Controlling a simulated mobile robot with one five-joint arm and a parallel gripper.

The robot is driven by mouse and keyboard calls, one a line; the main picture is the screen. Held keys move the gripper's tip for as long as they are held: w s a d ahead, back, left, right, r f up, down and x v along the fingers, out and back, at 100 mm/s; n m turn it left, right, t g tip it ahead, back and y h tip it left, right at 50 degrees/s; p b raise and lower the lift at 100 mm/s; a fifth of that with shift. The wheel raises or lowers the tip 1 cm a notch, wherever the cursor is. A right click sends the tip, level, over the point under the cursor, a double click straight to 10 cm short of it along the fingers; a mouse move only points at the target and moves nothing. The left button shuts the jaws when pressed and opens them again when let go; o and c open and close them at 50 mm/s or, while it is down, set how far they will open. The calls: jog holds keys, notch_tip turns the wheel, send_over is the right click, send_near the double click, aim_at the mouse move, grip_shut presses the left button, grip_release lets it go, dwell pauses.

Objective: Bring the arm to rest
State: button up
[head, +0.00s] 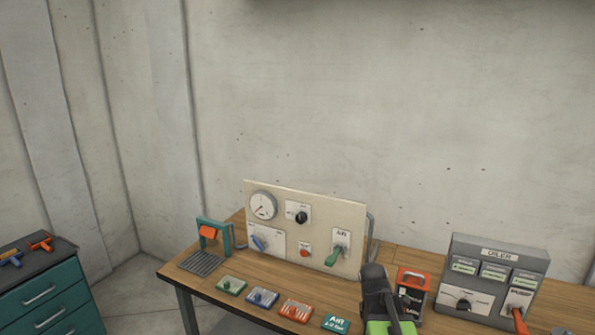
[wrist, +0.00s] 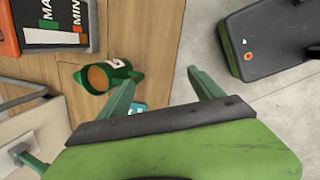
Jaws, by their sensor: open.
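My arm (head: 376,295) rises at the lower middle of the head view, in front of the bench. My gripper (wrist: 162,76) shows in the wrist view with its two green fingers spread apart and nothing between them. It is over the bench edge, with wood to the left and grey floor to the right. The fingers do not show clearly in the head view.
A teal drawer cabinet (head: 60,300) stands at left. Open air lies above the bench before the concrete wall.

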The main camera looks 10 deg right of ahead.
jog(key=s+a+m+y, duration=0.1)
jog(key=s+a+m, duration=0.1)
jog(key=a+m, duration=0.5)
jog(key=s+a+m+g+y, duration=0.1)
jog(key=s+a+m, duration=0.2)
jog(key=a+m, duration=0.5)
jog(key=shift+s+a+f, duration=0.15)
jog(key=shift+a+f, duration=0.05)
jog(key=shift+f, duration=0.1)
